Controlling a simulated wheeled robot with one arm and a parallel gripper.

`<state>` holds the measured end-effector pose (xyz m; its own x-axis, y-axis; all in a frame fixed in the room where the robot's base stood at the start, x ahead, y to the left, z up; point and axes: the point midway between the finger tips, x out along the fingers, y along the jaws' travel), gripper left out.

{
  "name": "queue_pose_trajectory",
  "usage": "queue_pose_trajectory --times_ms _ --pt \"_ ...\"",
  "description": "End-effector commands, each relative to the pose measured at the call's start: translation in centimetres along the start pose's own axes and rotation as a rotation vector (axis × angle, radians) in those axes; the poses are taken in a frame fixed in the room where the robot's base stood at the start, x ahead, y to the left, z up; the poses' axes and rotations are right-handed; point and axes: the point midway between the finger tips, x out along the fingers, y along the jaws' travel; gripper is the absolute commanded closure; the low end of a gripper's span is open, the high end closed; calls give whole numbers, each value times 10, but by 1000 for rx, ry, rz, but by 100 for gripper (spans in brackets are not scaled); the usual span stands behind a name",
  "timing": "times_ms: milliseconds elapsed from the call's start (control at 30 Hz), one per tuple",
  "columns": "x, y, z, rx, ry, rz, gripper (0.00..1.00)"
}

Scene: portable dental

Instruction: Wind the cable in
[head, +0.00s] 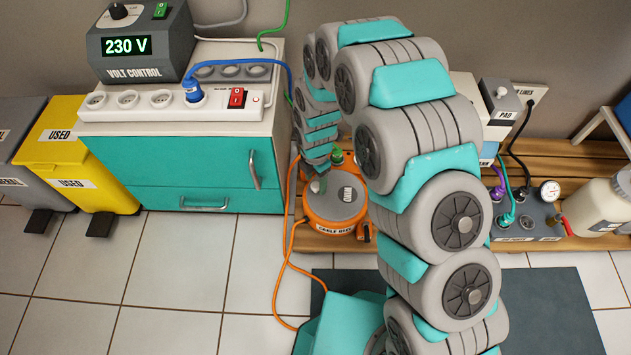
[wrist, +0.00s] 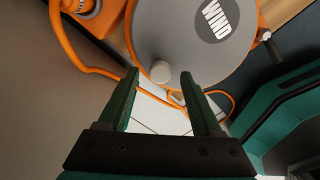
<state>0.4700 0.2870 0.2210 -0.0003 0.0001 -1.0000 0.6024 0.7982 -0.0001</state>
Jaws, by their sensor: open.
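The orange cable reel (head: 322,226) stands on the low wooden shelf, partly hidden behind my arm. Its grey round top (wrist: 203,40) carries the label WIND. A small pale knob (wrist: 160,73) rises near the top's edge. The orange cable (head: 288,262) leaves the reel, drops to the floor and runs in a loose curve to my base; part of it shows in the wrist view (wrist: 62,38). My gripper (wrist: 160,76) is open over the reel. The knob appears between its fingertips with a gap on each side; I cannot tell how deep it sits.
A teal cabinet (head: 180,172) with a power strip (head: 130,107) stands left of the reel. The wooden shelf (head: 575,150) holds a grey socket box with a gauge (head: 550,192) and a pale jug (head: 600,207) at right.

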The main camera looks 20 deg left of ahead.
Motion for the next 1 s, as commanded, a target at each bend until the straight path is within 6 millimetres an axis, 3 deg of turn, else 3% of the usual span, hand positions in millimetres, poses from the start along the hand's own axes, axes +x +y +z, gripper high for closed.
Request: queue_pose_trajectory --times_ms 100,367,900,1000 --pt "10 0 0 1 0 -1 34" --pt "11 0 0 1 0 0 34" --pt "11 0 0 0 0 0 93" --pt "11 0 0 0 0 0 100"
